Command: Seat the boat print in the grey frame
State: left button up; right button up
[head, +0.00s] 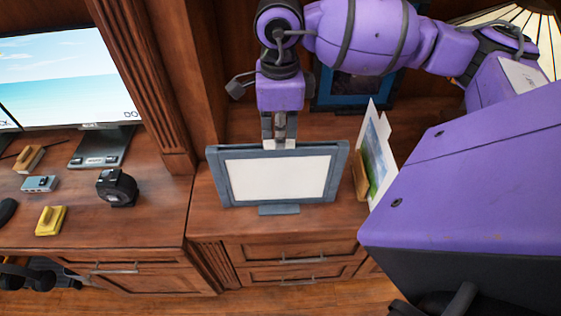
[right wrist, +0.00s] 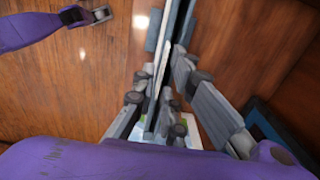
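The grey frame (head: 212,175) stands upright on the wooden counter, with a plain white panel (head: 278,178) in its opening. I see no boat picture in it. My right gripper (head: 279,140) points down at the middle of the frame's top edge. In the right wrist view its fingers (right wrist: 160,85) lie on either side of a thin white edge (right wrist: 163,40); whether they press on it I cannot tell. A print with blue and green (head: 378,160) stands right of the frame; its full picture is hidden. My left gripper (right wrist: 95,15) seems to show small at the wrist view's top left, its fingers unclear.
A wooden holder (head: 360,178) stands by the print. A blue frame (head: 353,92) is behind my right arm. At left are a monitor (head: 70,75), a yellow block (head: 50,220) and a black device (head: 117,187). Bare counter lies left of the frame.

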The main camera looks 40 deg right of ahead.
jog(key=shift+w+f, duration=0.1)
jog(key=shift+f, duration=0.8)
grip_shut()
pick_arm(q)
jog(key=shift+s+a+f, duration=0.2)
jog(key=shift+s, duration=0.4)
jog(key=shift+w+r, duration=0.1)
jog(key=shift+w, duration=0.05)
